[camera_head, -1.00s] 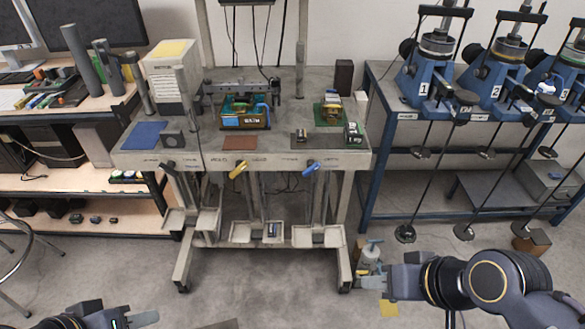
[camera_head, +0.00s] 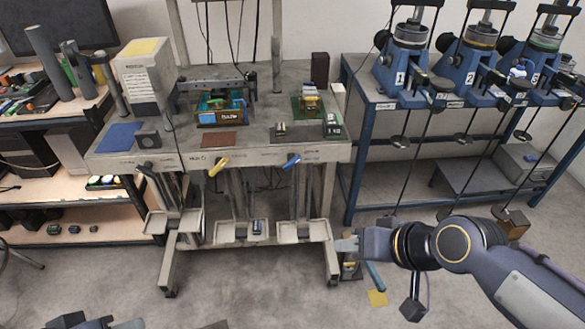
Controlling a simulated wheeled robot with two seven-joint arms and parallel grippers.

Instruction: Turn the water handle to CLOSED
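On the front edge of the grey bench (camera_head: 240,157) hang a yellow handle (camera_head: 219,165) and a blue handle (camera_head: 291,162), both slanting. Labels above them are too small to read, so I cannot tell which handle is the water one. A blue bar (camera_head: 375,275) slants near the floor beside the bench's right leg, partly behind my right arm. My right gripper (camera_head: 347,243) is beside that leg, below and right of the blue handle and apart from it. Its finger gap is unclear. My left gripper (camera_head: 100,323) is cut off at the bottom edge.
Several small trays (camera_head: 228,233) sit low between the bench legs. A blue rack (camera_head: 347,180) with numbered presses stands right. A wooden shelf (camera_head: 70,207) stands left. A yellow patch (camera_head: 377,298) lies on the floor.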

